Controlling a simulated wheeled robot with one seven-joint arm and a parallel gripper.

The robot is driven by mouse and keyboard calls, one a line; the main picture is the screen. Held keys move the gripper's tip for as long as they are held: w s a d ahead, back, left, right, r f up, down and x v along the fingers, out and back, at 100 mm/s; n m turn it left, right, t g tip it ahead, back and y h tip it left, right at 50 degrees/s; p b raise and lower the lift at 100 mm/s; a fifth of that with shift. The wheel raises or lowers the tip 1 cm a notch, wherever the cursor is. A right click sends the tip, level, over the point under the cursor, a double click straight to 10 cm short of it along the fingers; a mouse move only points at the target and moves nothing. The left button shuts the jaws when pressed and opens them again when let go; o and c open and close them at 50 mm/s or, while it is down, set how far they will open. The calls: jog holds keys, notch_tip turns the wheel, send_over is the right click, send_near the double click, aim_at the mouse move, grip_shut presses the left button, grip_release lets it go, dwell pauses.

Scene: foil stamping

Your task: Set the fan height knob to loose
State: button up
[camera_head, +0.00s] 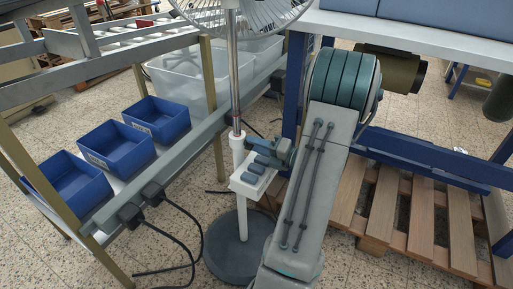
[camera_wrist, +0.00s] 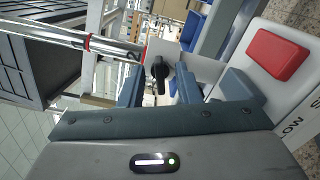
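The standing fan has a silver pole (camera_head: 233,85) with a white lower tube, a red ring and a round dark base (camera_head: 240,258). In the wrist view the pole (camera_wrist: 50,36) runs sideways to a white collar. The black fan height knob (camera_wrist: 159,74) sticks out from that collar. My gripper (camera_wrist: 158,88) is open, with one blue-grey finger on each side of the knob. Gaps show between the knob and the fingers, so nothing looks gripped. In the head view my gripper (camera_head: 277,150) is beside the pole; the knob cannot be made out there.
A white control box with grey buttons (camera_head: 256,169) sits on the pole just below my gripper; its red button (camera_wrist: 278,54) is close in the wrist view. Blue bins (camera_head: 118,147) line the rack at left. A wooden pallet (camera_head: 425,215) lies at right.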

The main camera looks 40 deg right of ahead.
jog(key=shift+w, duration=0.1)
grip_shut()
